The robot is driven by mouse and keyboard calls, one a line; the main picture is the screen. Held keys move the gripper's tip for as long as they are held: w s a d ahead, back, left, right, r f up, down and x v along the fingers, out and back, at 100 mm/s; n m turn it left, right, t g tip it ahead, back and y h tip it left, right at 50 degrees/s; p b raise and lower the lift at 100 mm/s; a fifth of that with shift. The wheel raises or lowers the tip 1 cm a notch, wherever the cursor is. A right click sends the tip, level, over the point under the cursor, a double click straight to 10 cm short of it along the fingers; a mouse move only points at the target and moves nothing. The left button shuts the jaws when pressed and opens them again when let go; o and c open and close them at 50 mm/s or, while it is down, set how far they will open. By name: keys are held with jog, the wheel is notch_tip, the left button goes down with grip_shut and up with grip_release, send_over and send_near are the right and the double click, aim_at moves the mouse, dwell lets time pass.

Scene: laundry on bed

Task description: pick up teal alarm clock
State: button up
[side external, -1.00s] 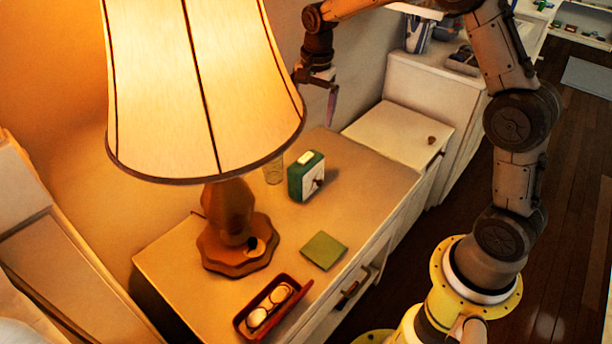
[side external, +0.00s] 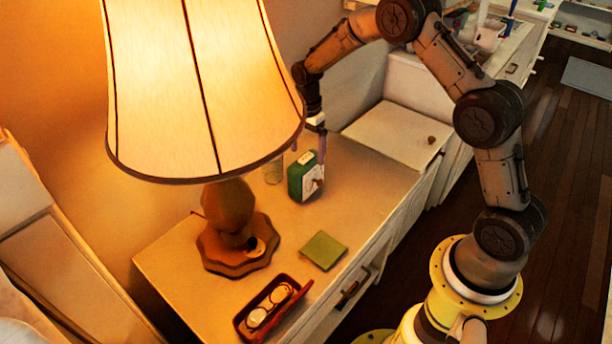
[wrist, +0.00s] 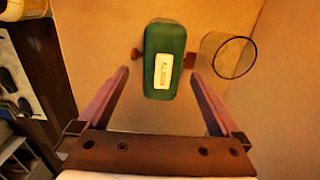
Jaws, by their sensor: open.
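The teal alarm clock (side external: 301,181) stands upright on the nightstand in the side view, with a pale face and a light label on top. In the wrist view the clock (wrist: 165,58) is seen from above, with brown knobs at its sides. My gripper (side external: 309,150) is just above and behind the clock in the side view, pointing down. In the wrist view my gripper (wrist: 160,80) is open, its two purple fingers apart on either side of the clock's near end. Nothing is between the fingertips that I can see gripped.
A clear glass (wrist: 228,55) stands close beside the clock; it also shows in the side view (side external: 273,171). A lit lamp (side external: 238,225) stands to the left. A green pad (side external: 324,250) and a red glasses case (side external: 270,308) lie nearer the front. Bare tabletop (side external: 365,188) lies right of the clock.

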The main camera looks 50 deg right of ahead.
aim_at(306, 156)
jog(key=shift+w+f, duration=0.2)
jog(key=shift+f, duration=2.1)
grip_shut()
jog(key=shift+r, duration=0.1)
